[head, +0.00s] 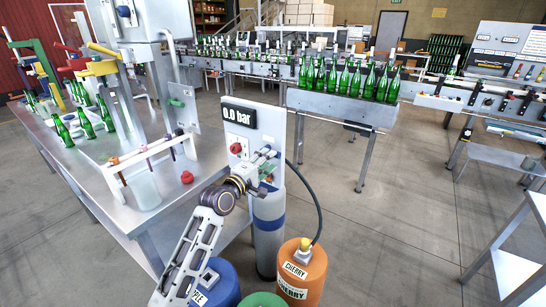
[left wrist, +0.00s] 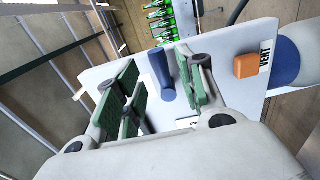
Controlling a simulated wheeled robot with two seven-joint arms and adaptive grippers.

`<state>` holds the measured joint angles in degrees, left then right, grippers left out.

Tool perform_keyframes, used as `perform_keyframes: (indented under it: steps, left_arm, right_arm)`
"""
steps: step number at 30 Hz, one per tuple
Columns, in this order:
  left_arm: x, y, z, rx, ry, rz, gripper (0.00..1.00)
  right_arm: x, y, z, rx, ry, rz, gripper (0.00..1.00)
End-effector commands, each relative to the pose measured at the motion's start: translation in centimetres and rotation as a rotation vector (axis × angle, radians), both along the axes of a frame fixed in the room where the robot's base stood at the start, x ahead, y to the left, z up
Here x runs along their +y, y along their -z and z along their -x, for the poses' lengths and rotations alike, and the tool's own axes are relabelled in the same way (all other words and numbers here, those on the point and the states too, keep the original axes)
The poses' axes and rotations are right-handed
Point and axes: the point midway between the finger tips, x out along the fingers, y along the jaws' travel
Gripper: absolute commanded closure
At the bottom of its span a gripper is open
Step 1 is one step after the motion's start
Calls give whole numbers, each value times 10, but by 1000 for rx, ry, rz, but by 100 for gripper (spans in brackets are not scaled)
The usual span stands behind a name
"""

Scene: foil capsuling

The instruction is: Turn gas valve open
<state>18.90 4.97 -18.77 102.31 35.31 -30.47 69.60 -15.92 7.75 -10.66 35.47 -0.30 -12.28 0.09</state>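A white panel (head: 240,120) carries a display (head: 240,112) reading 0.0 bar. My left gripper (head: 266,164) is at the panel's lower right and hides part of it. In the left wrist view, the open left gripper (left wrist: 163,88) has its green-padded fingers on both sides of a blue handle (left wrist: 162,76), which looks like the gas valve. Gaps show between the handle and the pads, so it is not clamped. My right gripper is not in view.
An orange button (left wrist: 246,66) labelled VENT sits beside the gripper. An orange cylinder (head: 312,272) marked CHERRY stands below, with a black hose (head: 318,205). A metal workbench (head: 95,165) with bottles is at left. Open floor (head: 400,220) lies to the right.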

Motion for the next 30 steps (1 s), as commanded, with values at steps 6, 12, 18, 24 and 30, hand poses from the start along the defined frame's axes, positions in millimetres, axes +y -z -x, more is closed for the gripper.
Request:
perform_keyframes:
  steps: [6, 12, 18, 24, 30]
  left_arm:
    - [-11, -1, -17, 0, 0, 0, 61]
    - [-19, 0, -28, 0, 0, 0, 61]
    - [-23, 0, -33, -1, 0, 1, 61]
    - [-23, 0, -34, 0, 0, 0, 61]
    - [-23, 0, -34, 0, 0, 0, 71]
  right_arm:
    - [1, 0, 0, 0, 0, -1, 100]
    - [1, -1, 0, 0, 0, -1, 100]
    - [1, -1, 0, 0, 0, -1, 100]
    - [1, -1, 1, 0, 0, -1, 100]
    - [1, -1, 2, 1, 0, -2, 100]
